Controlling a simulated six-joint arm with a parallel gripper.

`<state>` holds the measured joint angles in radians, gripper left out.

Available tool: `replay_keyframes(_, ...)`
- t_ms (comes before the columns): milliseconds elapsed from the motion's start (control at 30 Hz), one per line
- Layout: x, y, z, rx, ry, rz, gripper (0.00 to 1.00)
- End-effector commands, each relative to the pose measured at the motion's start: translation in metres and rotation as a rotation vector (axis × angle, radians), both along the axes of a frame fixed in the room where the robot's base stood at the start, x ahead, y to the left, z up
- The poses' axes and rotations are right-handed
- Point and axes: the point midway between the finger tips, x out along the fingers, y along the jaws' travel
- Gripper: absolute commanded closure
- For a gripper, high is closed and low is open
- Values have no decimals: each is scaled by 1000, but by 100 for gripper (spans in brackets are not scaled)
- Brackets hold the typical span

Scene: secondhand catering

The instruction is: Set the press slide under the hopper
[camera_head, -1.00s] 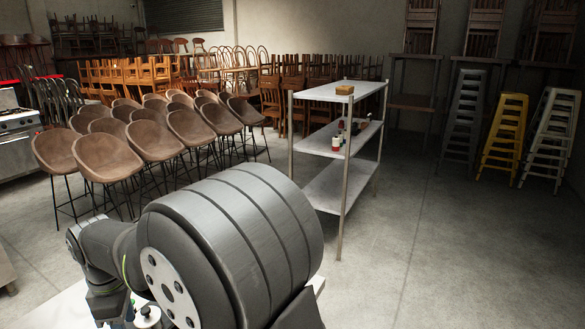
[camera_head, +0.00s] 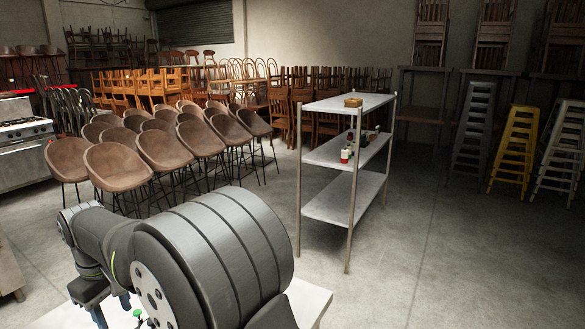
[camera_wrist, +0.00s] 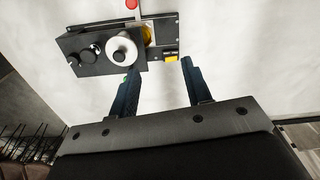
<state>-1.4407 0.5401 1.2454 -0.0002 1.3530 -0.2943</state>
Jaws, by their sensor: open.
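A press-like device stands on a pale tabletop (camera_wrist: 235,60) in the wrist view. It has a dark flat plate (camera_wrist: 75,45), a pale round part with a dark centre (camera_wrist: 121,49), dark round knobs at its left, a red ball (camera_wrist: 131,4) at the top and a yellow piece (camera_wrist: 171,58) at the right. The round part may be the hopper; I cannot tell which part is the slide. In the head view my arm hides most of the tabletop (camera_head: 308,298).
Brown bar chairs (camera_head: 118,165) crowd the left, and yellow (camera_head: 513,150) and grey stools are stacked at the right. The floor (camera_head: 440,250) at the front right is clear.

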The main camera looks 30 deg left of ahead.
Motion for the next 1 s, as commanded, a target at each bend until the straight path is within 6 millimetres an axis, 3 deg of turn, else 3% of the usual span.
replay_keyframes(333, 0, 1, 1, 0, 0, -17, 55)
replay_keyframes(567, 0, 1, 1, 0, 0, -16, 98)
replay_keyframes(733, -1, 1, -1, -4, -5, -1, 100)
replay_keyframes(867, -10, 1, -20, -46, -46, 147, 100)
replay_keyframes(1000, -24, 0, -51, -135, -122, 452, 100)
